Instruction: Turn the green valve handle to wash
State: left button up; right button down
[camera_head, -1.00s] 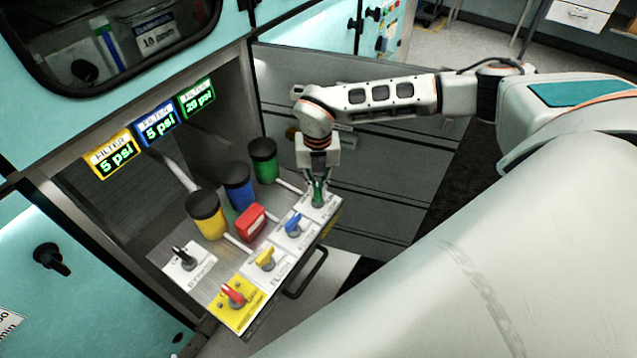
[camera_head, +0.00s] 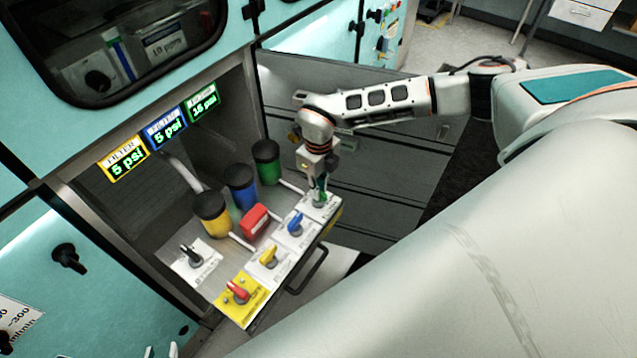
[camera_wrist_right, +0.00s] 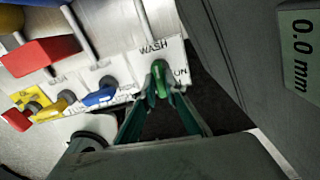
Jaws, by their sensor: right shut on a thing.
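The green valve handle (camera_wrist_right: 160,78) sits on a white plate (camera_wrist_right: 145,60) marked "WASH" at the far right end of the valve row. In the head view the handle (camera_head: 320,198) is mostly hidden by my right gripper (camera_head: 320,188). My right gripper (camera_wrist_right: 161,92) comes from above, with its green-tinted fingers closed on either side of the handle. In the right wrist view the handle lies roughly along the line toward the "WASH" lettering. The green display (camera_head: 203,104) reads about 15 psi. My left gripper is not recognisable in these views.
Blue (camera_head: 296,224), yellow (camera_head: 269,257) and red (camera_head: 238,290) handles line the panel beside the green one. A black handle (camera_head: 190,255) and a red block (camera_head: 254,221) sit behind them. Yellow, blue and green canisters (camera_head: 266,162) stand at the back. A drawer handle (camera_head: 308,270) juts out in front.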

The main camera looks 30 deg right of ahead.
jog(key=shift+n, duration=0.4)
pick_arm(q)
jog(key=shift+s+a+f, duration=0.1)
jog(key=shift+a+f, duration=0.05)
jog(key=shift+a, duration=0.1)
jog(key=shift+a+y, duration=0.15)
jog(key=shift+y, duration=0.15)
pick_arm(e)
jog(key=shift+n, duration=0.3)
jog(key=c, duration=2.2)
grip_release()
jog(key=shift+o, duration=0.6)
pick_arm(q)
jog(key=shift+s+d+f, duration=0.1)
jog(key=shift+s+d, duration=0.05)
jog(key=shift+d, duration=0.1)
jog(key=shift+a, duration=0.1)
pick_arm(e)
notch_tip(320, 180, up, 12)
